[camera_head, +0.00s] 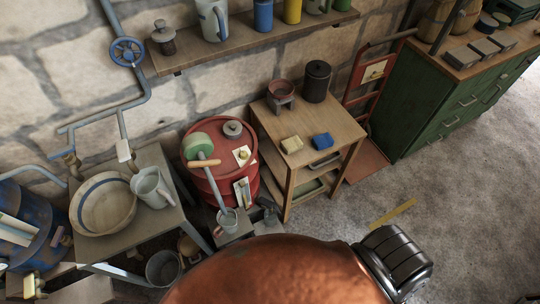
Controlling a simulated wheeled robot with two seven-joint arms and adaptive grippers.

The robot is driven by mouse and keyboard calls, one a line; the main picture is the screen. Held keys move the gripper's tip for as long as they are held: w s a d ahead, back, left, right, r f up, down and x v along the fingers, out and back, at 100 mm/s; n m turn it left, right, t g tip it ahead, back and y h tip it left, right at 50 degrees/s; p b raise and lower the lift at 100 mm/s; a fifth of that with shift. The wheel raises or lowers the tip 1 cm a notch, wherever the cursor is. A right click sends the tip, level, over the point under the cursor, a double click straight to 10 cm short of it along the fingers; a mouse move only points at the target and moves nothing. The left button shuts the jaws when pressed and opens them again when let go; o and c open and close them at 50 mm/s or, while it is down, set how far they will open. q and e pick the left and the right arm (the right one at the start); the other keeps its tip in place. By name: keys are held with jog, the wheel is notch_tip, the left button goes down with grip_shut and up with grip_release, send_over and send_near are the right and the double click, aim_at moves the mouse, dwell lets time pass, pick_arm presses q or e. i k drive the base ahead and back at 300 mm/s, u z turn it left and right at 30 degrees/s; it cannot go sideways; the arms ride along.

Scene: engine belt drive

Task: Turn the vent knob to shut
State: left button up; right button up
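A red drum (200,178) stands between the two tables. On its top is a white plate with a small round yellowish knob (243,154); this may be the vent knob, but it is too small to be sure or to read its setting. A blue handwheel (126,51) sits on the grey wall pipe at upper left. Neither of my grippers can be made out in the head view, and nothing is seen touching the knob or the wheel.
A green funnel-like piece with a wooden handle (205,163) lies over the drum. A wooden table (345,128) stands right of it, a grey table with a basin (104,205) left. A large copper surface fills the bottom middle. Open floor (450,210) lies at right.

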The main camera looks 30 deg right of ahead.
aim_at(244, 155)
jog(key=z, duration=0.75)
jog(key=i, duration=0.55)
jog(key=u, duration=1.4)
